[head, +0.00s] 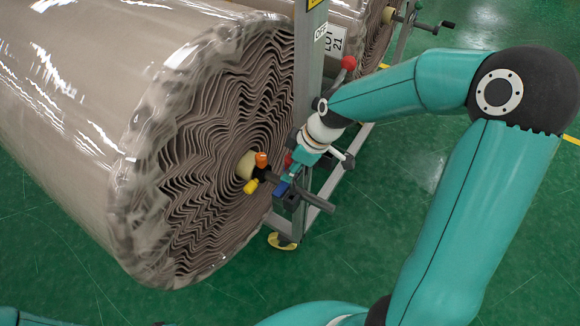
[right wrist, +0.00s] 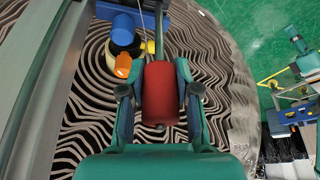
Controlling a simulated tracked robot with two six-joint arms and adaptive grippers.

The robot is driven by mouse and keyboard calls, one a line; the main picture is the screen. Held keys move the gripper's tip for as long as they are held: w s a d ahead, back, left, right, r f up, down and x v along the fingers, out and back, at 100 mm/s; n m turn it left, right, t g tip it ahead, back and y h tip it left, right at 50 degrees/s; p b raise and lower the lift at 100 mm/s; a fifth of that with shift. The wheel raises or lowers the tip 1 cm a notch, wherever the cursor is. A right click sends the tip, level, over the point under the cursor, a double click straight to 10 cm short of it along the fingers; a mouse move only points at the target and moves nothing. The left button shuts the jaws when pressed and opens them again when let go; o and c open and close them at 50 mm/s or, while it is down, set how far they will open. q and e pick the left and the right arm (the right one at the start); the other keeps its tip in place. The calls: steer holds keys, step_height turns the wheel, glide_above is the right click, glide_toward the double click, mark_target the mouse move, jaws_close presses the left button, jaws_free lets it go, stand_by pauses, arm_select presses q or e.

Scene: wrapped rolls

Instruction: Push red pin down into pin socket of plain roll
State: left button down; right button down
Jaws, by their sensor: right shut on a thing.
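The large wrapped beige roll (head: 215,170) fills the left of the head view, its layered end facing my right arm. A pale core (head: 246,166) with a dark shaft fitting sticks out of its middle. My right gripper (head: 291,168) is beside this fitting, near the stand post. In the right wrist view its fingers (right wrist: 160,95) are closed around the red pin (right wrist: 161,92); only a little red shows in the head view (head: 288,158). I cannot make out the pin socket or whether the pin's tip touches it. My left gripper is not seen.
Orange (head: 261,159) and yellow (head: 250,186) parts and a blue block (head: 281,188) sit around the shaft. A grey post (head: 308,70) and a red-knobbed lever (head: 348,62) stand close to my right arm. A second roll (head: 345,15) lies behind. Green floor is open at right.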

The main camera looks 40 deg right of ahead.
steer(key=shift+b, duration=0.7)
stand_by(1.8)
steer(key=shift+f, duration=0.2)
steer(key=shift+f+b, duration=0.35)
steer(key=shift+b, duration=0.15)
steer(key=b, duration=0.5)
glide_above(291, 195)
steer(key=shift+w+d+f, duration=0.1)
steer(key=shift+f, duration=1.05)
steer(key=shift+w+d+f, duration=0.1)
steer(key=shift+f, duration=1)
steer(key=c, duration=0.8)
jaws_free()
steer(key=shift+p, duration=0.35)
steer(key=shift+o, duration=0.2)
steer(key=shift+r, duration=0.1)
steer(key=v, duration=1.1)
steer(key=shift+s+r, duration=0.15)
steer(key=shift+r, duration=0.2)
